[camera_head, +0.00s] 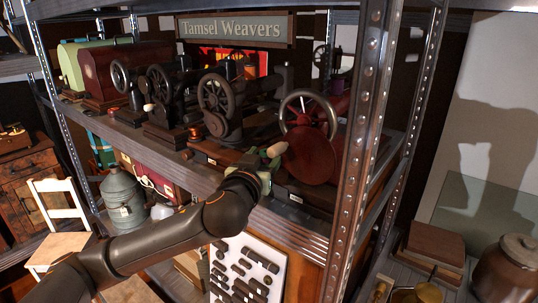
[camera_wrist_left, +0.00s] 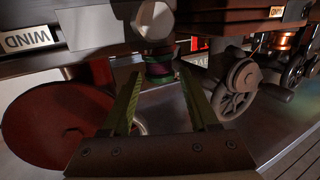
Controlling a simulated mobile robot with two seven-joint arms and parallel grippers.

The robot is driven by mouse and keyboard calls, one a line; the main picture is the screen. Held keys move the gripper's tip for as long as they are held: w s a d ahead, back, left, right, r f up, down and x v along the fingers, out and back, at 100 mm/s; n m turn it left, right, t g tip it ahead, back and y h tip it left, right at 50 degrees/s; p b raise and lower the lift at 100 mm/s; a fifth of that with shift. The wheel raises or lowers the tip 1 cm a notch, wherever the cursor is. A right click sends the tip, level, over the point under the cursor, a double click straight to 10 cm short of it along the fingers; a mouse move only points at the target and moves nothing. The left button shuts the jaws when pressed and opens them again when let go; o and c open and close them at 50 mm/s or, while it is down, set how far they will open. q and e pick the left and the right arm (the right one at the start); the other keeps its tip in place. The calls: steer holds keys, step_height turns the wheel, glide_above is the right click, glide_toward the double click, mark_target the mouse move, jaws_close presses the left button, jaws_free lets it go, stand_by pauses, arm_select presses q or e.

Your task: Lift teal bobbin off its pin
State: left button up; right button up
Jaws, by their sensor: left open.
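My left gripper (camera_head: 266,165) reaches in over the shelf edge, beside a dark red round disc (camera_head: 310,155). In the left wrist view its two green-lined fingers (camera_wrist_left: 163,75) are spread apart. Between and just beyond their tips is a small spool with teal and magenta bands (camera_wrist_left: 158,66), below a pale faceted knob (camera_wrist_left: 155,18) in the picture. I cannot tell whether the fingers touch the spool. Its pin is hidden. In the head view the spool cannot be made out clearly by the gripper. My right gripper is not in view.
Old sewing machines (camera_head: 220,105) stand close on the left. The red disc (camera_wrist_left: 45,120) is close to the fingers in the wrist view. A metal shelf post (camera_head: 362,140) rises at the right. A "WIND" label (camera_wrist_left: 27,38) marks the machine by the disc.

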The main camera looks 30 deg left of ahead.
arm_select(q)
steer(key=shift+s, duration=0.1)
steer(key=shift+c, duration=0.7)
jaws_close()
steer(key=shift+r, duration=0.15)
